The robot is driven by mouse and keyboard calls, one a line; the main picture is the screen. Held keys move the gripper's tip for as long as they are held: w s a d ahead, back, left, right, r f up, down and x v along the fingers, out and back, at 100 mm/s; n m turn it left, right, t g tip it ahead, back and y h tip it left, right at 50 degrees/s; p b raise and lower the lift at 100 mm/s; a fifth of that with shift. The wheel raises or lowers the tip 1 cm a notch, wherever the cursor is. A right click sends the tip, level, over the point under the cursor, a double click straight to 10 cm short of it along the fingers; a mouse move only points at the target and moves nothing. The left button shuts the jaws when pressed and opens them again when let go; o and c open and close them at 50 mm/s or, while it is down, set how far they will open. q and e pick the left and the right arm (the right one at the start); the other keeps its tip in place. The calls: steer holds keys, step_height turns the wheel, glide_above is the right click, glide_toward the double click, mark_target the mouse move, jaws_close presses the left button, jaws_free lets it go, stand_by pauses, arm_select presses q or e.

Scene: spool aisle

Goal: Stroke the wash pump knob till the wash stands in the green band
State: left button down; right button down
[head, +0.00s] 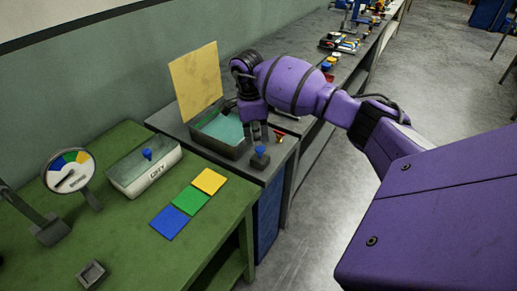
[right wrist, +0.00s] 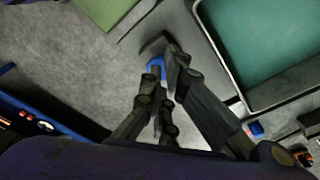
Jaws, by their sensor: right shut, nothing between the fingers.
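The wash pump knob (head: 260,149) is blue and sits on a dark block at the front edge of the grey bench. It also shows in the right wrist view (right wrist: 155,64), partly hidden by the fingers. My right gripper (head: 257,133) is shut and empty, pointing down just above the knob; whether it touches cannot be told. The wash (head: 222,129) is a teal surface in a dark tray (head: 209,146) behind the gripper; it also shows in the right wrist view (right wrist: 270,40). A green band on the tray cannot be made out. My left gripper is out of view.
On the green table, a grey box (head: 128,183) with a blue knob stands near a coloured dial (head: 70,170). Blue, green (head: 190,200) and yellow cards lie at its right. A yellow board (head: 196,77) stands behind the tray. A small red item (head: 279,136) is right of the pump.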

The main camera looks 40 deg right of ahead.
steer(key=shift+f, duration=0.4)
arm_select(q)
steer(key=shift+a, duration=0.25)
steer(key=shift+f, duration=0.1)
